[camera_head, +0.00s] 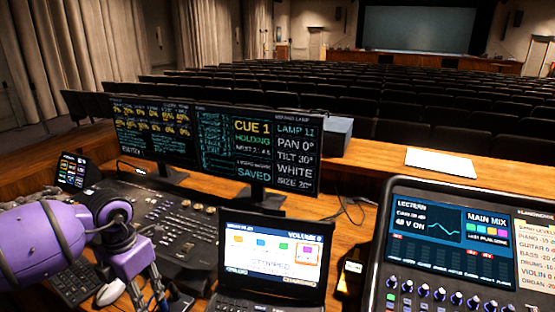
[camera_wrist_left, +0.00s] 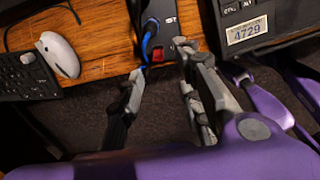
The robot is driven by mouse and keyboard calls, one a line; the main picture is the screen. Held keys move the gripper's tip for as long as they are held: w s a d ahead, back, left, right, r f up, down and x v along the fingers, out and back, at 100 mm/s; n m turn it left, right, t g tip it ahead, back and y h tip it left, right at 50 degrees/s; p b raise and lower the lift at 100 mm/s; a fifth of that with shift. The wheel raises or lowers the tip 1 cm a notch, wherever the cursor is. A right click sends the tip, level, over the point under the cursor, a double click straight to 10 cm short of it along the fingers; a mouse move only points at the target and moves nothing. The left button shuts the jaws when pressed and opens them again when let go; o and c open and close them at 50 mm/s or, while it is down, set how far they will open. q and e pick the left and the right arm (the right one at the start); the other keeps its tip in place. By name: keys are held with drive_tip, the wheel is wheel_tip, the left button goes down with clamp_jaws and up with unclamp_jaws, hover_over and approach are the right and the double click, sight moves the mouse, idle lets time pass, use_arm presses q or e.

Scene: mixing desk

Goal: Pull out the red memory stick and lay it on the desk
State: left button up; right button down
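The red memory stick (camera_wrist_left: 165,54) shows as a small red block at the near end of a dark device (camera_wrist_left: 157,14) by the desk edge, in the left wrist view. A blue cable (camera_wrist_left: 146,48) runs beside it. My left gripper (camera_wrist_left: 161,62) is open, its two fingers apart on either side of the stick and nothing between them. I cannot tell how far the fingertips are above the desk. In the head view my left gripper (camera_head: 148,290) is at the lower left, left of the laptop. The stick cannot be made out there. My right gripper is not in view.
A white mouse (camera_wrist_left: 58,54) and keyboard (camera_wrist_left: 25,76) lie left of the device. The laptop (camera_head: 270,255) stands close on its right. The mixing console (camera_head: 165,215) and monitors (camera_head: 255,150) are behind. Bare desk (camera_wrist_left: 105,45) shows between mouse and device.

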use_arm(q)
drive_tip(key=shift+a, duration=0.2)
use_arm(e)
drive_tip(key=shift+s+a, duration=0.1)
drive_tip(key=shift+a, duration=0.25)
